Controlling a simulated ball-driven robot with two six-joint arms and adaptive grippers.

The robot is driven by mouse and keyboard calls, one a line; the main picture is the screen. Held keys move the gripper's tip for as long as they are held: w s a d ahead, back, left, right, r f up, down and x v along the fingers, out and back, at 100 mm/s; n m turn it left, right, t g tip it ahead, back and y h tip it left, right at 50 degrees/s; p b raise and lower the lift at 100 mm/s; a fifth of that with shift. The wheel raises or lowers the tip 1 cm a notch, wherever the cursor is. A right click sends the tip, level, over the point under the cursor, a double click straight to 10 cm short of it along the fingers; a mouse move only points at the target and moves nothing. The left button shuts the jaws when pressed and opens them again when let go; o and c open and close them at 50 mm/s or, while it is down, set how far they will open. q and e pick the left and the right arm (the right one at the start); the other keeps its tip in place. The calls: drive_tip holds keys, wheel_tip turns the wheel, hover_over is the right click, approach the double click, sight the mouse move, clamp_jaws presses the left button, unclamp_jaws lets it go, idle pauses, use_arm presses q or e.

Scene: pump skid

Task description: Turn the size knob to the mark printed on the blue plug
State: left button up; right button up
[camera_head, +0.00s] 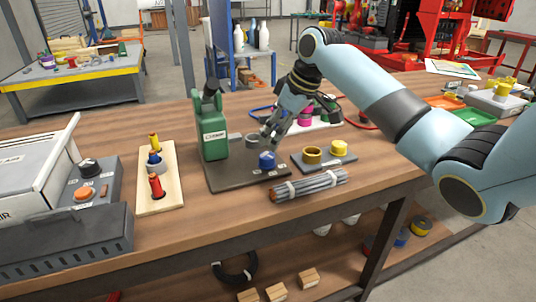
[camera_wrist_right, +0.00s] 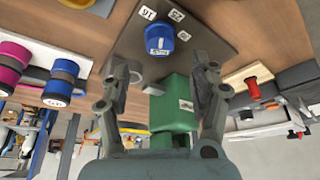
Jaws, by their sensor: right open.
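The blue knob (camera_head: 267,160) stands on a dark base plate (camera_head: 225,182) in front of a green pump body (camera_head: 213,138). In the right wrist view the knob (camera_wrist_right: 160,38) has a white label on its side, and small white number tags, upside down here, sit around it; one seems to read 16, another 25. My right gripper (camera_head: 268,137) is open and empty, above and behind the knob, not touching it. In the wrist view its fingers (camera_wrist_right: 164,72) are spread wide. The blue plug (camera_head: 154,158) sits in a wooden board (camera_head: 147,205); its mark is unreadable.
A yellow and a red plug (camera_head: 156,186) share the board. A grey block (camera_head: 326,164) with a brass ring and yellow cap stands right of the knob. A bundle of rods (camera_head: 308,186) lies near the front edge. A grey box with knobs (camera_head: 88,185) is at left.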

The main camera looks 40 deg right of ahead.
sight(268, 155)
drive_tip(key=b+x, duration=0.1)
drive_tip(key=x, duration=0.6)
drive_tip(key=shift+w+f, duration=0.1)
drive_tip(key=shift+f, duration=0.15)
